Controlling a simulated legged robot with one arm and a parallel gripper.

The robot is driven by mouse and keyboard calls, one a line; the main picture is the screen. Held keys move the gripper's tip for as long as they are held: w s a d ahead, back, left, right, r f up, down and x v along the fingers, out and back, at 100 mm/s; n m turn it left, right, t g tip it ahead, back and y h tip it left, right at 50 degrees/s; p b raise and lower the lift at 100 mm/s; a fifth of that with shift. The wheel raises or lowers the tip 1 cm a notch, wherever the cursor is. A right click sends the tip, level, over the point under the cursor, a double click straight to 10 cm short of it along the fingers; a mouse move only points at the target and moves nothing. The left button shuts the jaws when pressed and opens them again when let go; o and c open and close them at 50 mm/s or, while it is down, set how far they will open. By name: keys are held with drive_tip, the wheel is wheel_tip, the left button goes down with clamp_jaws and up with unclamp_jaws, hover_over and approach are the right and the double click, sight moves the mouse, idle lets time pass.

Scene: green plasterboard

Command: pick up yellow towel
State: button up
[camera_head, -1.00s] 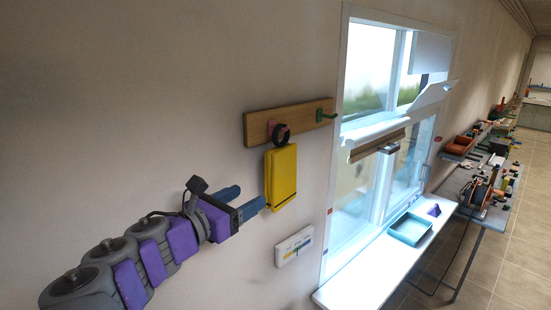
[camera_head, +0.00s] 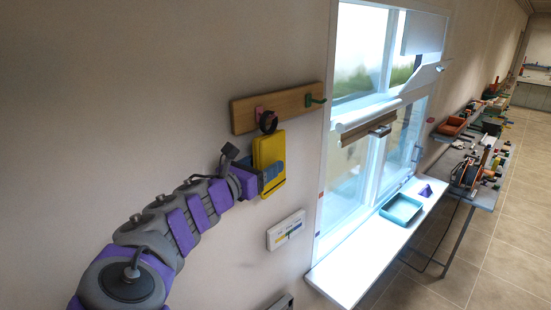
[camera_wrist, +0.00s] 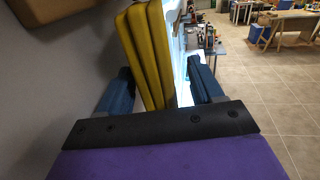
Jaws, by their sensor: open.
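The yellow towel (camera_head: 268,150) hangs folded from a hook on a wooden rail (camera_head: 280,106) on the wall. In the wrist view the towel (camera_wrist: 147,50) shows as several upright yellow folds between my two blue fingers. My gripper (camera_head: 270,176) is at the towel's lower half, with one finger in front of it. In the wrist view my gripper (camera_wrist: 165,88) is open, with a finger on each side of the towel. A gap shows between the towel and the right finger. Contact with the left finger is unclear.
A white panel (camera_head: 286,230) is on the wall below the towel. A window (camera_head: 365,130) is to the right, with a white sill (camera_head: 345,272) holding a teal tray (camera_head: 401,209).

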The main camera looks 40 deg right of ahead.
sight(272, 158)
drive_tip(key=shift+w+a+r+p, duration=0.2)
drive_tip(key=shift+w+r+p, duration=0.05)
drive_tip(key=shift+r+p, duration=0.15)
drive_tip(key=shift+w+d, duration=0.2)
drive_tip(key=shift+w, duration=0.2)
drive_tip(key=d, duration=0.4)
drive_tip(key=shift+w+d+f, duration=0.1)
drive_tip(key=shift+d+f, duration=0.1)
drive_tip(key=shift+f, duration=0.1)
drive_tip(key=shift+c, duration=0.9)
drive_tip(key=a, duration=0.2)
drive_tip(key=shift+a+r, duration=0.2)
drive_tip(key=shift+a, duration=0.1)
drive_tip(key=c, duration=0.5)
drive_tip(key=shift+a, duration=0.25)
drive_tip(key=shift+c, duration=1.3)
drive_tip(key=shift+d, duration=0.65)
drive_tip(key=shift+c, duration=1.3)
drive_tip(key=shift+d+f, duration=0.1)
drive_tip(key=shift+d, duration=0.4)
clamp_jaws()
drive_tip(key=shift+a, duration=0.1)
